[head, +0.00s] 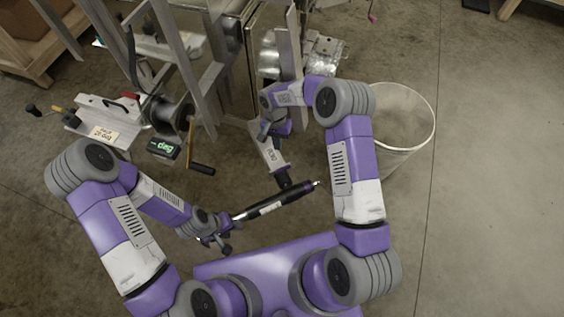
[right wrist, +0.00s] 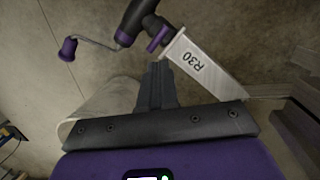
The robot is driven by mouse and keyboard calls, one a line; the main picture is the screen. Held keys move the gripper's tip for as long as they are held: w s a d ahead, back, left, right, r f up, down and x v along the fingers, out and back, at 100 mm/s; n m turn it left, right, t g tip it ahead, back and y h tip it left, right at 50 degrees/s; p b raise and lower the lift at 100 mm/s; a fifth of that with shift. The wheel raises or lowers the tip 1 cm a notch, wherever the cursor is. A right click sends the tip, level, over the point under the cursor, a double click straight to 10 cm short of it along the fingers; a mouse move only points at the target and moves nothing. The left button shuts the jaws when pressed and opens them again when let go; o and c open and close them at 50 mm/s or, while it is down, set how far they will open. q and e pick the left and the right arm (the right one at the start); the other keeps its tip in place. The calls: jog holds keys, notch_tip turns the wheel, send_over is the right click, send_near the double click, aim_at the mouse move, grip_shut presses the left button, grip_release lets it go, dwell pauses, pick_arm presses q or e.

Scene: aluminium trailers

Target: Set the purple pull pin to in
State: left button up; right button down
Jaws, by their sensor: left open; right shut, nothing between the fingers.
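The purple pull pin (right wrist: 158,38) shows in the right wrist view as a small purple knob beside the black jack tube, where it meets the metal arm marked R30 (right wrist: 190,62). How far it is pulled out I cannot tell. My right gripper (right wrist: 157,66) is shut and empty, its fingertips just short of the knob in the picture. In the head view this gripper (head: 264,132) is above the R30 arm (head: 272,156), and I cannot make out the pin. The dark jack (head: 285,199) lies across the front. My left gripper (head: 220,242) is open near its left end.
A crank with a purple grip (right wrist: 68,47) sticks out from the jack. A white bin (head: 405,125) stands on the right. A winch (head: 172,118) and trailer frame parts are at the upper left. The concrete floor on the far right is clear.

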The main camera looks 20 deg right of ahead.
pick_arm(q)
notch_tip(320, 180, down, 4)
jog(key=b, duration=0.3)
jog(key=shift+r, duration=0.25)
pick_arm(e)
send_near(283, 168)
jog(key=shift+m, duration=0.3)
jog(key=f, duration=0.3)
jog(key=s+f, duration=0.1)
jog(key=f, duration=0.2)
jog(key=shift+s+a+f, duration=0.1)
jog(key=shift+s+f, duration=0.05)
jog(key=shift+f, duration=0.25)
